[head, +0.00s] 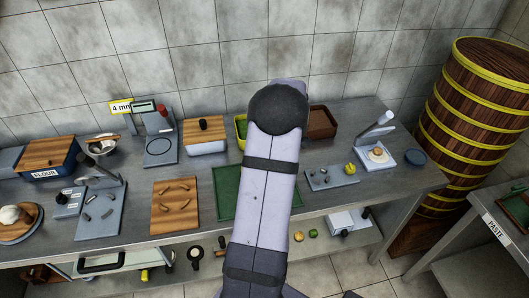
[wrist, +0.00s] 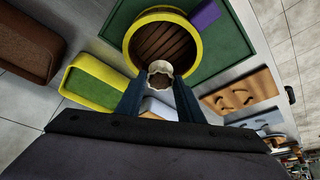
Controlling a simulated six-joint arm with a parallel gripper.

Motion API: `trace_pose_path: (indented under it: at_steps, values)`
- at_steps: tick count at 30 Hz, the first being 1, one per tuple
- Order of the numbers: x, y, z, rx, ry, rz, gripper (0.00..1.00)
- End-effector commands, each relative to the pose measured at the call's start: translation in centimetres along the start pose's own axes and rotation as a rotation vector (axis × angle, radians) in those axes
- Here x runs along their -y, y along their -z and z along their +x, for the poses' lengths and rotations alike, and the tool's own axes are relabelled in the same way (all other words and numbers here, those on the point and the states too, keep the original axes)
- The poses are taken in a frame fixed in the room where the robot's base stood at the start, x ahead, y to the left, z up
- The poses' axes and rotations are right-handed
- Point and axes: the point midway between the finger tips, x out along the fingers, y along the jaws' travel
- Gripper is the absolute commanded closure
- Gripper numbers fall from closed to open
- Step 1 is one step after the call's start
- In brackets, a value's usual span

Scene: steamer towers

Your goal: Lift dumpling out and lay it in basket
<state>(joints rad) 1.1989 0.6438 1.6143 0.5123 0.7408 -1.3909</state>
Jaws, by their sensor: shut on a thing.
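My gripper (wrist: 158,88) shows in the wrist view with its two dark blue fingers shut on a pale, pleated dumpling (wrist: 160,69). The basket (wrist: 188,62) is round, with a yellow rim and dark brown slats inside. It rests on a green mat (wrist: 236,52). In the wrist view the dumpling overlaps the near rim of the basket; its height over the basket is hard to tell. In the head view my arm hides the gripper, dumpling and basket; part of the green mat (head: 227,196) shows beside the arm.
A purple block (wrist: 205,14) is beside the basket. A yellow-green tray (wrist: 93,85) and a brown tray (wrist: 27,45) stand nearby. A wooden board (head: 175,222) with several small pieces lies left of the mat. A tall yellow-banded steamer tower (head: 468,125) stands at the right.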

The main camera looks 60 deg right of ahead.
Motion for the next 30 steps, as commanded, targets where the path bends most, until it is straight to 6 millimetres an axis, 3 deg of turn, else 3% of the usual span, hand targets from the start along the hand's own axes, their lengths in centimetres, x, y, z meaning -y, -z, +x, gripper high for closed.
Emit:
trace_pose_path:
  at_steps: [1,15,30]
  values:
    - [0.0,-0.5,1.1,0.000,0.000,0.000,0.85]
    - [0.0,-2.3,5.5,0.000,0.000,0.000,0.85]
    - [0.0,-2.7,6.6,0.000,0.000,0.000,0.85]
